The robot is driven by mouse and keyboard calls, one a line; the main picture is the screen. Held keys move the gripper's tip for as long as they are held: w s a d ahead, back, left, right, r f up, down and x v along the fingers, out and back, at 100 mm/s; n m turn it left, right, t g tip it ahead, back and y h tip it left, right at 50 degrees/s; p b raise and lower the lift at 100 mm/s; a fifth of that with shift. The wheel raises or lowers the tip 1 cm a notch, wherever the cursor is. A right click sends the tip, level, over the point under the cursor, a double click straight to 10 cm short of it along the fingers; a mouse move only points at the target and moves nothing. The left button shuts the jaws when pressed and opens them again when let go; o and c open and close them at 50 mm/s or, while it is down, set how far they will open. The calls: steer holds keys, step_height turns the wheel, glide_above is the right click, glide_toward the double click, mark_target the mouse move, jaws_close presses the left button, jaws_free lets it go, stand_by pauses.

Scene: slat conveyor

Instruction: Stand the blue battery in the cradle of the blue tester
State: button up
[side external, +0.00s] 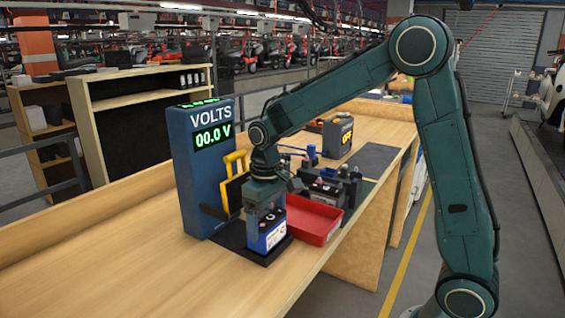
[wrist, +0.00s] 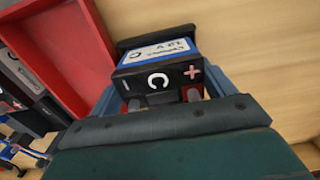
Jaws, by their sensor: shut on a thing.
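The blue battery (side external: 273,236) is upright, with a black top and a blue and white label. It also shows in the wrist view (wrist: 157,54), its black end marked with a C and a red plus. My gripper (side external: 264,214) points down and is shut on its top part. The blue tester (side external: 205,165) stands just left of it and reads 00.0 V. The battery is over the black cradle base (side external: 229,239) at the tester's foot. I cannot tell whether its underside touches the base. The gripper hides part of the cradle.
A red tray (side external: 312,222) lies close to the right of the battery. Behind it are dark batteries (side external: 326,190) in a rack and a yellow-handled thing (side external: 234,164). A grey box (side external: 337,136) stands further back. The bench front-left is clear.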

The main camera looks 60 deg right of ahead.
steer(key=shift+f, duration=0.8)
steer(key=o, duration=1.1)
steer(key=shift+c, duration=0.2)
steer(key=shift+r, duration=0.1)
step_height(320, 180, up, 14)
steer(key=shift+f, duration=0.2)
steer(key=s+a+f+t, duration=0.1)
steer(key=s+t, duration=0.4)
steer(key=s, duration=1.7)
steer(key=shift+a+f+t, duration=0.15)
steer(key=shift+a+t, duration=0.1)
steer(key=shift+t, duration=0.05)
